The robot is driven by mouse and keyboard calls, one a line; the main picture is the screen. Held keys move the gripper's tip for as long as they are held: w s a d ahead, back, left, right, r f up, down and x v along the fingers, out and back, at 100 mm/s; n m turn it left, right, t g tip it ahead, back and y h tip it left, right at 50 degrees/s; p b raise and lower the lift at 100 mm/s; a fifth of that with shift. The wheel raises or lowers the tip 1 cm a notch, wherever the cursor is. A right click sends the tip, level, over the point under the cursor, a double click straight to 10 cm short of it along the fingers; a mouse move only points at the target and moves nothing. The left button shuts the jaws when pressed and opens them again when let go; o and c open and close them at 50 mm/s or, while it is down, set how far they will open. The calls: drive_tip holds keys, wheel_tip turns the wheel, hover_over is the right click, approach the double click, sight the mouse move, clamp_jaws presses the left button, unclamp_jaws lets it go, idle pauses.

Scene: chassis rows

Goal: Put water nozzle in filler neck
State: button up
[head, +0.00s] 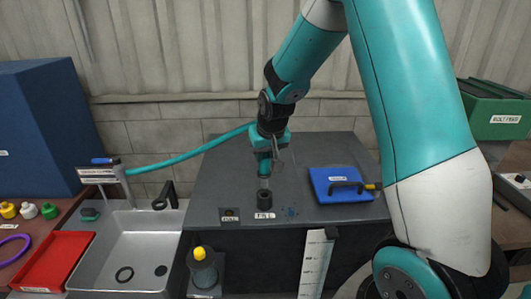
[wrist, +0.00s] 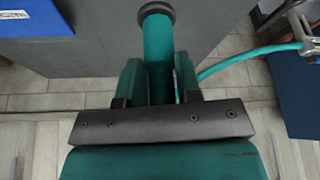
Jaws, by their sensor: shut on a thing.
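My gripper (head: 265,150) is shut on the teal water nozzle (head: 264,167) and holds it upright, tip down, over the grey bench. The dark, short filler neck (head: 264,201) stands on the bench directly below, behind a FILL label. The nozzle's lower end is at the neck's mouth in the head view; I cannot tell whether it is inside or just above. In the wrist view the nozzle (wrist: 158,50) lies between both fingers of my gripper (wrist: 158,82). A dark ring shows at its far end, and I cannot tell whether it belongs to the nozzle or the neck.
The sink (head: 115,272) and red tray (head: 58,258) are at left.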

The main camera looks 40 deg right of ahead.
sight(266, 170)
drive_tip(key=shift+f, duration=0.2)
idle(0.3)
drive_tip(key=shift+f+b, duration=2.8)
drive_tip(key=shift+f, duration=0.55)
drive_tip(key=o, duration=1.1)
drive_tip(key=b+v, duration=0.2)
drive_tip(key=v, duration=1.5)
drive_tip(key=shift+s+r, duration=0.15)
drive_tip(key=shift+r, duration=0.05)
